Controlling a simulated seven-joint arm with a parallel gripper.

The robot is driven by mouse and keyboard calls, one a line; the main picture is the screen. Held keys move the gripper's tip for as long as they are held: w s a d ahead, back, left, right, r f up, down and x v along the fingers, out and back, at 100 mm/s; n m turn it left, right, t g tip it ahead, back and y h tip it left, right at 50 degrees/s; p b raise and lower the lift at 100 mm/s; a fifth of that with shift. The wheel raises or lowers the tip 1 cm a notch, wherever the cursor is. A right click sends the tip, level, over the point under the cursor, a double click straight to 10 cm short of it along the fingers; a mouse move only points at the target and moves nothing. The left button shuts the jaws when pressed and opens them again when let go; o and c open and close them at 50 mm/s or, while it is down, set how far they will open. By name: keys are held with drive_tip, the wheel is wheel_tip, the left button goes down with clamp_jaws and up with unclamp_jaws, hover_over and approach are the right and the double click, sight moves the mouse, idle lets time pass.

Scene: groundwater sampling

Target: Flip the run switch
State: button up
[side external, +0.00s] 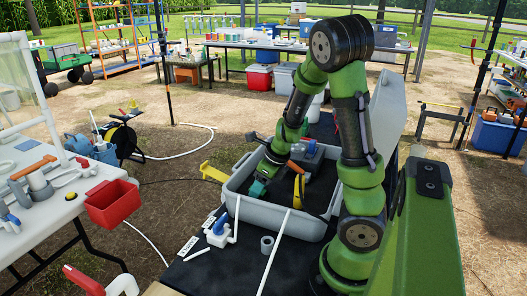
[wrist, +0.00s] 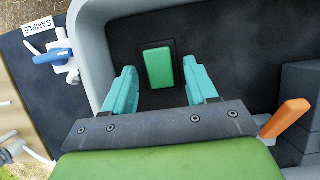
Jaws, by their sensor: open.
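A green rectangular rocker (wrist: 158,68), which looks like the run switch, sits on a small black plate on the dark floor of the grey tub (wrist: 88,55). I cannot tell from above which way it is tilted. My gripper (wrist: 158,72) has its teal fingers apart, one on each side of the rocker, with nothing between them in contact. In the side external view my gripper (side external: 258,187) reaches down inside the left part of the grey tub (side external: 272,219). The rocker is hidden there.
An orange handle (wrist: 286,118) rises close to the right of my gripper, beside dark grey blocks (wrist: 300,95). A blue-handled valve (wrist: 52,57) and a SAMPLE label (wrist: 40,26) lie outside the tub.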

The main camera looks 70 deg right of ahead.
drive_tip(key=c, duration=1.1)
drive_tip(key=shift+o, duration=0.2)
drive_tip(key=shift+w+g, duration=0.25)
drive_tip(key=shift+g, duration=0.45)
drive_tip(key=shift+w+r+g, duration=0.1)
drive_tip(key=shift+w+g, duration=0.1)
drive_tip(key=shift+g, duration=0.6)
drive_tip(key=shift+w+g, duration=0.2)
drive_tip(key=shift+g, duration=0.6)
drive_tip(key=o, duration=1.1)
drive_tip(key=shift+c, duration=0.2)
drive_tip(key=shift+r, duration=0.1)
wheel_tip(320, 180, up, 17)
drive_tip(key=shift+f, duration=0.2)
